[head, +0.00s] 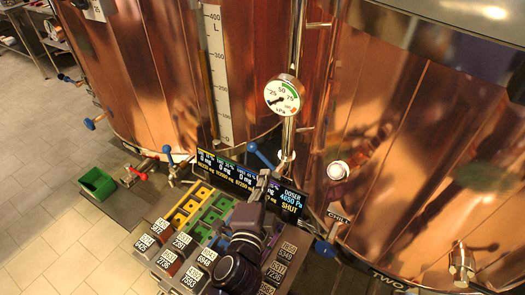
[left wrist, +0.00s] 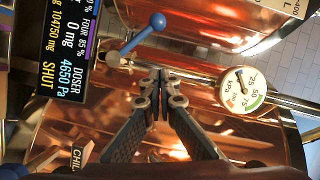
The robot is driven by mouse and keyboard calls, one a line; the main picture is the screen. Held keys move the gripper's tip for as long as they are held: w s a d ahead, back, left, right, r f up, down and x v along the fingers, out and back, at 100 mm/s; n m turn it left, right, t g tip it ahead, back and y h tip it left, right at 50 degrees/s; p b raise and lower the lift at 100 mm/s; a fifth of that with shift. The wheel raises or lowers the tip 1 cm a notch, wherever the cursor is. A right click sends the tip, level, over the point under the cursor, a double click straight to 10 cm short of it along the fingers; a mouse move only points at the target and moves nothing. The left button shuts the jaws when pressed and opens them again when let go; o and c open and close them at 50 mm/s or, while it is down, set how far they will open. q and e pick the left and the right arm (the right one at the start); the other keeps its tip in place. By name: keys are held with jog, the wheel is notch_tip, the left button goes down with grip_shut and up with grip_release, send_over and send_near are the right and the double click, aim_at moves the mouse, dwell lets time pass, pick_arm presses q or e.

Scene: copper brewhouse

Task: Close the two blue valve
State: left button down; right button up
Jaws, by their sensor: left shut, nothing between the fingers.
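My left gripper (head: 263,182) reaches up from the bottom centre of the head view, in front of the display panel. In the left wrist view its fingers (left wrist: 161,74) are together with nothing between them. A blue-handled valve (head: 262,156) stands just beyond it. Its lever and round knob (left wrist: 147,32) show above the fingertips in the left wrist view, apart from them. Another blue handle (head: 326,248) sits at the lower right by a partly hidden label. More blue handles are at the left vessel's foot (head: 167,153) and farther left (head: 91,123). My right gripper is not seen.
A pressure gauge (head: 283,96) is on a vertical pipe between two copper vessels. The display (head: 289,199) reads DOSER 4650 Pa SHUT. Labelled blocks (head: 170,262) and yellow and green trays (head: 196,205) crowd the front. A red handle (head: 137,173) and green bin (head: 97,183) are left.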

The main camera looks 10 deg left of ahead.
aim_at(259, 153)
pick_arm(q)
jog(key=shift+n, duration=0.3)
jog(key=w+a, duration=0.1)
jog(key=w, duration=0.2)
jog(key=w+a+f+p, duration=0.1)
jog(key=w, duration=0.3)
jog(key=w+a+f+p, duration=0.1)
jog(key=w, duration=0.2)
jog(key=shift+w, duration=0.4)
jog(key=shift+p, duration=0.3)
